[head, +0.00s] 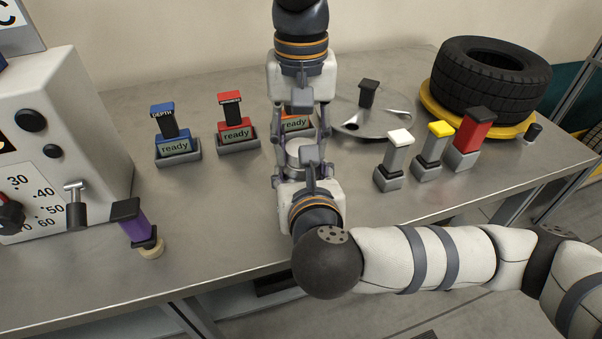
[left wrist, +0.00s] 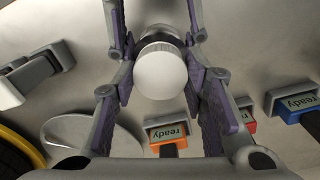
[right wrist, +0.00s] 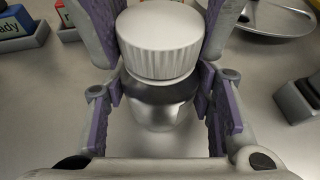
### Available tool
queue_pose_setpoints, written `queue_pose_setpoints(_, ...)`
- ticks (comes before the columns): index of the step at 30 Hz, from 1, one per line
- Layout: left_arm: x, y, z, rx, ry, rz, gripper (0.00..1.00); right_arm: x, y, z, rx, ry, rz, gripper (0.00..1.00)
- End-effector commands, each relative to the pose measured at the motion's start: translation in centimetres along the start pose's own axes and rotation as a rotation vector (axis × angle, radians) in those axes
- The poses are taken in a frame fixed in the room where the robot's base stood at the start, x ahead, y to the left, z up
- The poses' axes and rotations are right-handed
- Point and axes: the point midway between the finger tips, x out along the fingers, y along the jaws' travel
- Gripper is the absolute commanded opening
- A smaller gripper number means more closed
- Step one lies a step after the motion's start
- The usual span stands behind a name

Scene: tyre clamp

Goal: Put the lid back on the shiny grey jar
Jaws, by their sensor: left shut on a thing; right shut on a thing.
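The shiny grey jar (right wrist: 160,112) stands upright in the middle of the right wrist view, a dark band below its top. The pale ribbed lid (right wrist: 160,40) is directly over its mouth, level and lined up; I cannot tell whether it is fully seated. The lid also shows in the left wrist view (left wrist: 161,72), hiding most of the jar. My left gripper (head: 301,141) comes from the far side and is shut on the lid. My right gripper (head: 298,172) faces it from the near side and is shut on the jar. In the head view the grippers mostly hide both.
Blue (head: 174,144), red (head: 235,134) and orange (head: 296,123) "ready" blocks stand behind and left. A purple-handled tool (head: 137,226) is front left.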

Motion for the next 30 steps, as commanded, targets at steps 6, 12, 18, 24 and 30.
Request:
queue_pose_setpoints(6, 0.11, -0.02, 0.02, 0.819, -0.003, -0.001, 0.06, 0.02, -0.02, -0.08, 0.0, 0.002, -0.001, 0.0)
queue_pose_setpoints(12, 0.15, -0.02, 0.01, 1.443, -0.002, 0.0, 0.06, 0.02, -0.02, -0.08, -0.001, 0.002, -0.001, 0.0)
queue_pose_setpoints(18, 0.13, -0.01, 0.01, 1.561, -0.003, -0.002, 0.06, 0.02, -0.01, -0.08, 0.0, 0.002, 0.0, 0.0)
queue_pose_setpoints(24, 0.13, 0.0, 0.02, 1.558, -0.003, -0.001, 0.63, 0.02, -0.01, -0.08, 0.0, 0.002, 0.0, 0.0)
queue_pose_setpoints(30, 0.11, 0.0, 0.02, 1.557, -0.003, -0.001, 0.63, 0.02, -0.02, -0.08, 0.0, 0.002, 0.0, 0.0)
